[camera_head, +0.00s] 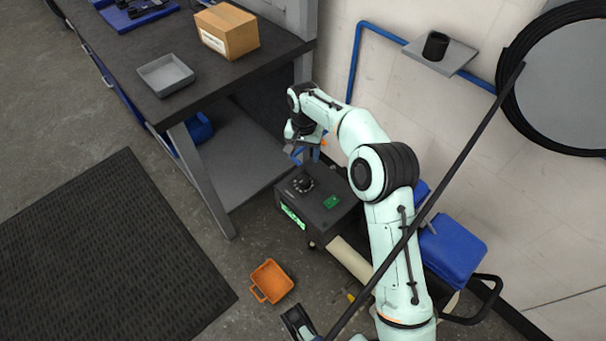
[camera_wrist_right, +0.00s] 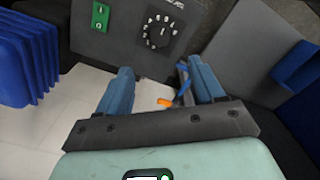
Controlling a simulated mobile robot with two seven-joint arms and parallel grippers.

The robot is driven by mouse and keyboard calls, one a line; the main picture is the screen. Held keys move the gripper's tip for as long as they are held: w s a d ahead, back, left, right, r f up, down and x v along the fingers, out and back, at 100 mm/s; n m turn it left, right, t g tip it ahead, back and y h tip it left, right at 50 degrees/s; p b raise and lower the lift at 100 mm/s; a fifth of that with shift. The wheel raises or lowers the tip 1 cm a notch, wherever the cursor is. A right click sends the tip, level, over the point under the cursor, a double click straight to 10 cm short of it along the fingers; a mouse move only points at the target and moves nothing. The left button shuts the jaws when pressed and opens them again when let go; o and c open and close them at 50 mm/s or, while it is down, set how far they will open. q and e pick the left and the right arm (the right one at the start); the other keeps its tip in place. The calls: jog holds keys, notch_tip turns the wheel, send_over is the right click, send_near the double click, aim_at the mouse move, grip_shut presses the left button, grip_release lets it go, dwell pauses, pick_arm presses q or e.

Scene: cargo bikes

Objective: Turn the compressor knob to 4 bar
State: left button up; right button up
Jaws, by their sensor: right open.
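The compressor (camera_head: 325,215) is a dark grey box on the floor by the wall, with a lit green display (camera_head: 292,216) on its side. Its round black knob (camera_head: 303,183) is on top, ringed by white marks. The knob also shows at the top of the right wrist view (camera_wrist_right: 158,33); its setting is too small to read. My right gripper (camera_head: 306,155) is open and empty beside the knob, apart from it. In the right wrist view its blue fingers (camera_wrist_right: 160,76) are spread below the knob. A dark part at the bottom edge looks like my left gripper (camera_head: 297,322); its jaws are unclear.
A green switch (camera_wrist_right: 100,17) sits beside the knob. The workbench (camera_head: 130,60) carries a cardboard box (camera_head: 228,32) and grey tray (camera_head: 165,75). An orange bin (camera_head: 271,281) lies on the floor. A blue case (camera_head: 452,248) and blue wall pipe (camera_head: 357,62) are nearby.

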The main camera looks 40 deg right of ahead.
aim_at(303, 179)
pick_arm(q)
jog(key=shift+t+y, duration=0.4)
jog(key=shift+t, duration=0.3)
jog(key=w+f+b, duration=0.1)
jog(key=w+a+f, duration=0.1)
jog(key=w, duration=0.1)
jog(key=w+a+f+b, duration=0.1)
jog(key=shift+w+a+f+b, duration=0.1)
jog(key=shift+w+a+b, duration=0.1)
jog(key=shift+b, duration=0.15)
pick_arm(e)
notch_tip(303, 179, down, 13)
jog(key=shift+r, duration=0.1)
jog(key=c, duration=1.1)
